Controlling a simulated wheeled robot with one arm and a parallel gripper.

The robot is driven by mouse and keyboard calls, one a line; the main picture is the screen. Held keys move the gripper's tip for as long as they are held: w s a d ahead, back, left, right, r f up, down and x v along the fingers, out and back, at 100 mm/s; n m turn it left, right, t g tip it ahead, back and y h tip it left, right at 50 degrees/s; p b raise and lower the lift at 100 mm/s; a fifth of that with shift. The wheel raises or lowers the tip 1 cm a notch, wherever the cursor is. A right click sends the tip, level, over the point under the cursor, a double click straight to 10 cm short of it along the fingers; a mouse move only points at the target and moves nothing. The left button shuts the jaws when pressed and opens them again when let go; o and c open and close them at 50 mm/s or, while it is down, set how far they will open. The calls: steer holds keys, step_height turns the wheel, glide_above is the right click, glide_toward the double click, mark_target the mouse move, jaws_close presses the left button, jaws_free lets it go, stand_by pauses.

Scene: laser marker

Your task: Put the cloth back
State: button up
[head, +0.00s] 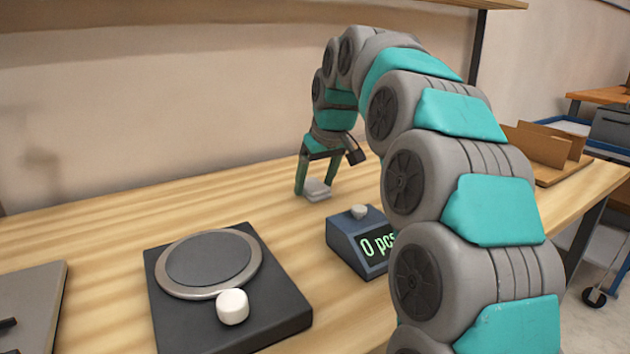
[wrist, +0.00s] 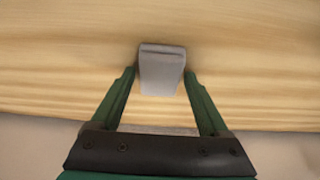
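The cloth (head: 317,190) is a small, folded, light grey pad on the wooden table near the wall. In the wrist view the cloth (wrist: 161,72) lies between the fingertips, with its far end a little beyond them. My gripper (head: 314,184) points down over it, one green finger on each side. In the wrist view my gripper (wrist: 160,78) has its fingers wide apart. A narrow gap shows at the left finger; the right fingertip is very close to the cloth, and I cannot tell whether it touches.
A blue-grey counter box (head: 352,243) reading "0 pcs" stands in front of the gripper. A wooden holder (head: 540,150) stands at right. The table's left back is clear.

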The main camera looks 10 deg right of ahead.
steer(key=shift+o, duration=0.9)
steer(key=shift+r, duration=0.15)
steer(key=v, duration=1.2)
